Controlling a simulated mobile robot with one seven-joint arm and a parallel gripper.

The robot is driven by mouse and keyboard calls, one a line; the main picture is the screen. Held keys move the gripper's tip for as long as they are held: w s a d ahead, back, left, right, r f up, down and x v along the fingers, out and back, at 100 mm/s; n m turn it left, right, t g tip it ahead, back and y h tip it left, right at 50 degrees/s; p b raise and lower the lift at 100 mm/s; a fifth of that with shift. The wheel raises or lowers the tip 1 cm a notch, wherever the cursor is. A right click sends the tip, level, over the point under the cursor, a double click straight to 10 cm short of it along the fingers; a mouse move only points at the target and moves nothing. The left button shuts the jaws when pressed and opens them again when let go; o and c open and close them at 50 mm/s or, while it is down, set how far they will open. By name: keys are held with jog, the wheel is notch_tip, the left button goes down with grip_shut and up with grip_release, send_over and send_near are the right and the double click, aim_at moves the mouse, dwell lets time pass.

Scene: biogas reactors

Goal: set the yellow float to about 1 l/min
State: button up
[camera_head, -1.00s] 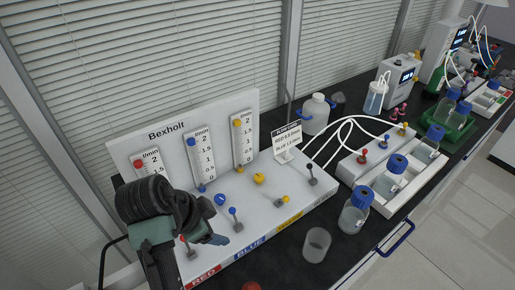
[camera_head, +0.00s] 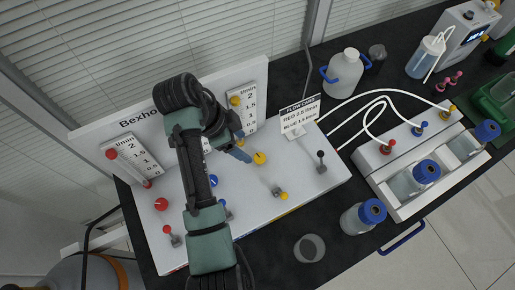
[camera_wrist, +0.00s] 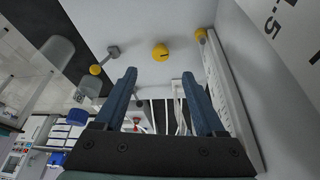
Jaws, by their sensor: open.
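The yellow float (camera_head: 235,101) is near the top of its white scale (camera_head: 246,97), about level with the 2 mark in the head view. The round yellow knob (camera_head: 260,158) stands on the white panel below that scale. It also shows in the wrist view (camera_wrist: 160,52), with a dark line on its face. My gripper (camera_head: 240,152) is close beside the knob in the head view. In the wrist view its blue fingers (camera_wrist: 158,78) are apart and empty, with the knob beyond the gap between the tips. My arm hides the blue scale in the head view.
A yellow-tipped lever (camera_head: 280,194) and a dark lever (camera_head: 321,161) stand on the panel nearby. A flow card (camera_head: 300,117) stands at the panel's right end. The red knob (camera_head: 161,204) is left of my arm. White tubes and bottles stand to the right.

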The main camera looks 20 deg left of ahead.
aim_at(259, 157)
jog(key=p+x, duration=0.1)
jog(key=x, duration=0.8)
jog(key=shift+f, duration=0.2)
jog(key=shift+c, duration=0.4)
grip_shut()
